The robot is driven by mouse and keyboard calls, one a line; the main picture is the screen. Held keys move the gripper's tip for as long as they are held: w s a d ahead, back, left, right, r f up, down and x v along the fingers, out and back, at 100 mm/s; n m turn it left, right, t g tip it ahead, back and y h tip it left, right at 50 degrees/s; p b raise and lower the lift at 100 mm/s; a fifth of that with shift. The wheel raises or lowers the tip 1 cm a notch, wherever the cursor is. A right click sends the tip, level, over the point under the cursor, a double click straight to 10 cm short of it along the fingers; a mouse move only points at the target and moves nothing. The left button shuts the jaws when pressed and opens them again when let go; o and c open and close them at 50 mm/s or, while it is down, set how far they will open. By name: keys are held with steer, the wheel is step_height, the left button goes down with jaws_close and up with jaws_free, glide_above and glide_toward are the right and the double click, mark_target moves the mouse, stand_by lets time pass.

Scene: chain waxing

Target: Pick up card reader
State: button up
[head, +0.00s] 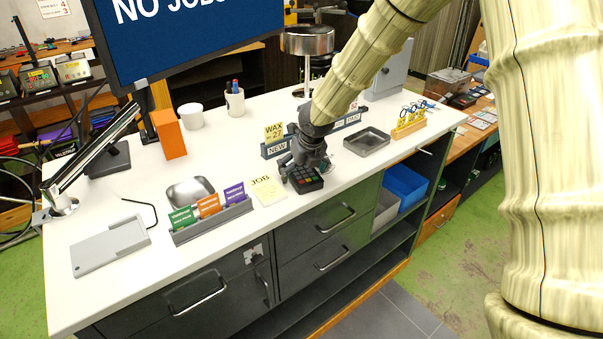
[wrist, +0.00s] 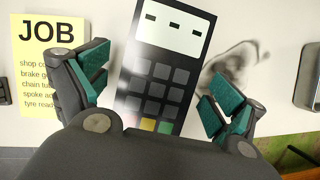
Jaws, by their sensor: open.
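The card reader (head: 305,180) is a small dark keypad device lying on the white counter near its front edge. In the wrist view the card reader (wrist: 163,68) shows a pale screen, grey keys and coloured bottom keys. My gripper (head: 301,168) is right over it, pointing down. In the wrist view my gripper (wrist: 155,90) is open, with one green-padded finger on each side of the reader and gaps between the pads and its sides. The reader's lower end is hidden behind the gripper body.
A yellow JOB note (head: 267,190) lies just left of the reader. The counter's front edge is close.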

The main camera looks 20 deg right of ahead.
steer(key=c, duration=1.2)
steer(key=shift+r, duration=0.1)
steer(key=shift+c, duration=0.2)
